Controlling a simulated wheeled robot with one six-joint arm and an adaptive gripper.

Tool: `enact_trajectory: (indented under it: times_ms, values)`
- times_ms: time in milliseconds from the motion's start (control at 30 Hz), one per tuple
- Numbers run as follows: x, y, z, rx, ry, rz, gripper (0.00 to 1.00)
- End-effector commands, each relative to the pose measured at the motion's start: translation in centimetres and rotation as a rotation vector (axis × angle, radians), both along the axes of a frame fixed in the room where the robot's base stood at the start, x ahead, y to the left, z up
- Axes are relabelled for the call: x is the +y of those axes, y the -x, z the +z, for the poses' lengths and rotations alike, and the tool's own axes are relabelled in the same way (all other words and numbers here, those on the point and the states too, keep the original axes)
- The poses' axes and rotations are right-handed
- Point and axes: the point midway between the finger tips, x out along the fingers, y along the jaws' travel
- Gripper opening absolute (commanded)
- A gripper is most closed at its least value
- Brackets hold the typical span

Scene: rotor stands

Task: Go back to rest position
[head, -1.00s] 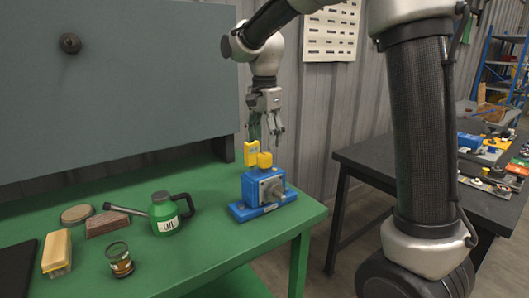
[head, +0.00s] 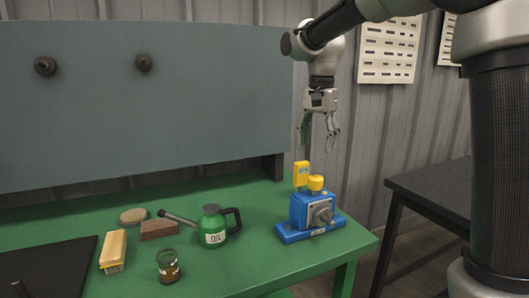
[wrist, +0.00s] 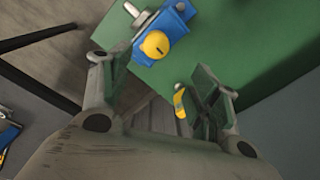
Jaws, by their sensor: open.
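My gripper (head: 320,138) hangs fingers down above the right end of the green bench, open and empty. Below it stands a blue rotor stand (head: 311,213) with a yellow round cap (head: 316,183) on top and a grey face on its front. A yellow tag-like piece (head: 301,174) stands upright just behind the cap, apart from my fingertips. In the wrist view the blue stand (wrist: 178,14) and its yellow cap (wrist: 156,45) lie ahead of my open fingers (wrist: 160,85). The yellow piece (wrist: 179,102) shows there beside one finger; its contact with the stand is hidden.
A grey panel (head: 150,110) rises behind. A dark table (head: 430,190) stands right.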

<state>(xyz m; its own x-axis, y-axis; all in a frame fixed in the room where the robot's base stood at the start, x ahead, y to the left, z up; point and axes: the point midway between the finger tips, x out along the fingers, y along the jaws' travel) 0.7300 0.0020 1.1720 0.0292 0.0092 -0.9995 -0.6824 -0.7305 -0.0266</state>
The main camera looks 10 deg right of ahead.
Motion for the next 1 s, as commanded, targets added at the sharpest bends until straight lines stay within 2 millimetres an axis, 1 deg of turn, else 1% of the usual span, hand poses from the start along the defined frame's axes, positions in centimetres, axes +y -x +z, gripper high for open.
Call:
enact_trajectory:
  times_ms: [33,67,167,267,300,367,400,467,500,567,600,700,800,900,1000]
  values:
    - [-0.2,0.6,-1.4,0.015,0.006,0.09,0.61]
    - [-0.3,1.0,-2.0,0.017,0.008,0.152,0.61]
    - [-1.5,3.4,-3.1,0.006,0.011,0.354,0.61]
    - [-3.7,6.9,-3.8,-0.024,0.016,0.543,0.61]
    - [-4.6,8.3,-3.9,-0.04,0.019,0.604,0.61]
    - [-6.1,10.6,-4.2,-0.065,0.027,0.69,0.61]
    - [-7.1,12.3,-4.3,-0.084,0.034,0.739,0.61]
    - [-8.6,15.0,-4.7,-0.115,0.047,0.802,0.61]
    - [-9.6,16.8,-5.0,-0.138,0.058,0.834,0.61]
    - [-11.0,19.6,-5.5,-0.172,0.078,0.863,0.61]
    - [-11.8,21.3,-5.9,-0.193,0.088,0.865,0.61]
    - [-13.3,24.6,-6.5,-0.24,0.112,0.821,0.61]
    - [-14.2,26.5,-6.3,-0.283,0.132,0.781,0.61]
    - [-14.7,26.9,-5.4,-0.325,0.153,0.753,0.61]
    - [-15.0,27.1,-5.1,-0.336,0.16,0.736,0.61]
